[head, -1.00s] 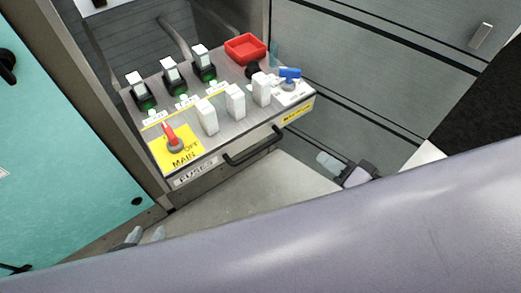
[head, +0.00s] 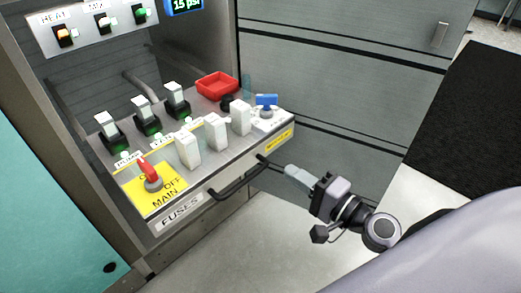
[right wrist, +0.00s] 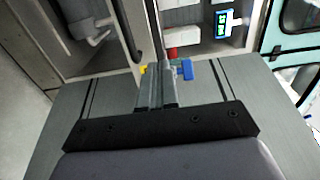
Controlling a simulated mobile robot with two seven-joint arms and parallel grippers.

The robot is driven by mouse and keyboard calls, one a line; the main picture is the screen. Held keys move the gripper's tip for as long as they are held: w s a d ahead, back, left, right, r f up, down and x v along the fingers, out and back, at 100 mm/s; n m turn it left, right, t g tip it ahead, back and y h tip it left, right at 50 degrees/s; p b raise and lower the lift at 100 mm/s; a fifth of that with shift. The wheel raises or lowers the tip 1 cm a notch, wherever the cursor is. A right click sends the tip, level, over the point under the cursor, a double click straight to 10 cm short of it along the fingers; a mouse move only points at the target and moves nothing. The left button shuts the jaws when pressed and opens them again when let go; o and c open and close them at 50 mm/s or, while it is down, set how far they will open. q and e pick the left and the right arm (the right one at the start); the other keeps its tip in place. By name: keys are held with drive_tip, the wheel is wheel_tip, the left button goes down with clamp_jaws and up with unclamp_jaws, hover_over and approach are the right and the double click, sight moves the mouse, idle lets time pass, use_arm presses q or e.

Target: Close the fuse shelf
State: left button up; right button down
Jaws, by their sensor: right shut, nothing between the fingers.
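The fuse shelf (head: 152,223) is pulled out of the cabinet, with a "FUSES" label and a black bar handle (head: 236,185) on its front. On its top are white fuse blocks, a red MAIN lever (head: 148,172), a blue-topped knob (head: 266,102) and a red tray (head: 217,83). My right gripper (head: 290,172) is shut and empty, its tips close to the right end of the handle; I cannot tell if they touch. In the right wrist view its closed fingers (right wrist: 156,86) point towards the shelf area. My left gripper is not in view.
A grey cabinet panel (head: 340,95) stands to the right of the shelf, and a teal door (head: 50,215) to the left. A switch panel (head: 85,30) with lit switches is above. Pale floor below the shelf is clear. A black mat (head: 470,120) lies at right.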

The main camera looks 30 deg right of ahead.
sight(251, 147)
drive_tip(key=p+x, duration=0.1)
drive_tip(key=x, duration=0.8)
drive_tip(key=shift+s, duration=0.1)
drive_tip(key=shift+w+a+p, duration=0.2)
drive_tip(key=shift+w+p, duration=0.1)
drive_tip(key=shift+w, duration=0.2)
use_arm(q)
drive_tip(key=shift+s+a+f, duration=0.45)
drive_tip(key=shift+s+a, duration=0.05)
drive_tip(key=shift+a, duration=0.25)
use_arm(e)
drive_tip(key=shift+w, duration=0.1)
drive_tip(key=shift+w+a, duration=0.1)
